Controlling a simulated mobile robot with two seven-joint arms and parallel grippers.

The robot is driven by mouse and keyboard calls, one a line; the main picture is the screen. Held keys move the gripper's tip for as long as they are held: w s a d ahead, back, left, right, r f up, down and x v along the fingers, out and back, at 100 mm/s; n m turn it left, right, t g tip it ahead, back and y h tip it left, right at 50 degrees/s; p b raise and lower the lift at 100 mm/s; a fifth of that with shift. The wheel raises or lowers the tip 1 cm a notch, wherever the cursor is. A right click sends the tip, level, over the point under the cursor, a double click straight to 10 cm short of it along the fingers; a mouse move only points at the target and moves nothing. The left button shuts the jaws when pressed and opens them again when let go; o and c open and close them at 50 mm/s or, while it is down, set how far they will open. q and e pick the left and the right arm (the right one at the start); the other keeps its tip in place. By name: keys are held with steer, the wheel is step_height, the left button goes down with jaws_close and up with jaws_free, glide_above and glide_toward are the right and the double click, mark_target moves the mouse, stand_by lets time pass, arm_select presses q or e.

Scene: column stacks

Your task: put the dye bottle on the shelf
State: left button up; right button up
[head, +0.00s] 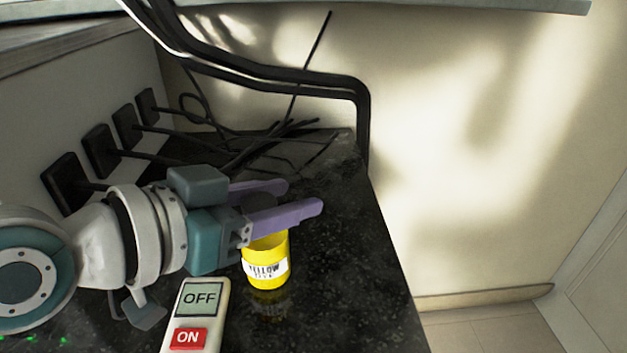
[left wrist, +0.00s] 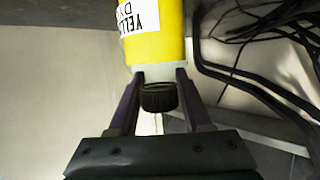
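The dye bottle (head: 265,268) is yellow with a white label reading "YELLOW" and stands upright on the black speckled counter. My left gripper (head: 292,198) reaches over it from the left, its purple fingers hiding the bottle's top in the head view. In the left wrist view the bottle (left wrist: 157,45) shows its black cap (left wrist: 159,97) between the two fingers. The fingers are spread, one on each side of the cap; small gaps seem to remain. My right gripper is not in view. A pale slab edge (head: 480,5) crosses the top; I cannot tell whether it is the shelf.
A white device (head: 197,312) with "OFF" and a red "ON" button lies at the counter's front. Black plugs (head: 100,151) and loose cables (head: 245,150) fill the back left, below thick black pipes (head: 280,82). Bare counter (head: 345,255) lies right of the bottle, up to its edge.

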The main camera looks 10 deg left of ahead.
arm_select(q)
jaws_close()
steer(key=shift+r, duration=0.1)
stand_by(0.4)
